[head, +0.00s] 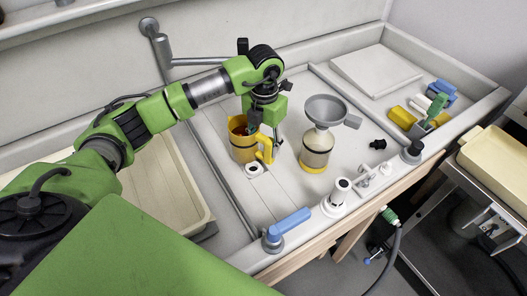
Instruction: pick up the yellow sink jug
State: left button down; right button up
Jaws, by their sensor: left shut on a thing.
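The yellow sink jug (243,148) stands upright in the pale sink, with its handle on the right side. Its inside looks brownish. My left gripper (262,132) reaches down over the jug from above and is shut on it at the rim on the handle side. The gripper's fingers partly hide the rim and the upper handle. I cannot tell whether the jug's base touches the sink floor. My right gripper is not in the head view.
Right of the jug stands a bottle (316,152) with a grey funnel (325,109) on top. A blue-handled valve (289,224) and white fittings (340,190) line the front edge. Yellow, green and blue items (402,117) lie at the right. A cream tray (150,190) sits left.

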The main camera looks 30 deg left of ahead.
pick_arm(q)
jog(key=s+d+r+b, duration=0.3)
jog(key=s+d+r, duration=0.5)
jog(key=d+r, duration=0.2)
jog(key=shift+d, duration=0.75)
jog(key=c, duration=1.7)
grip_release()
grip_shut()
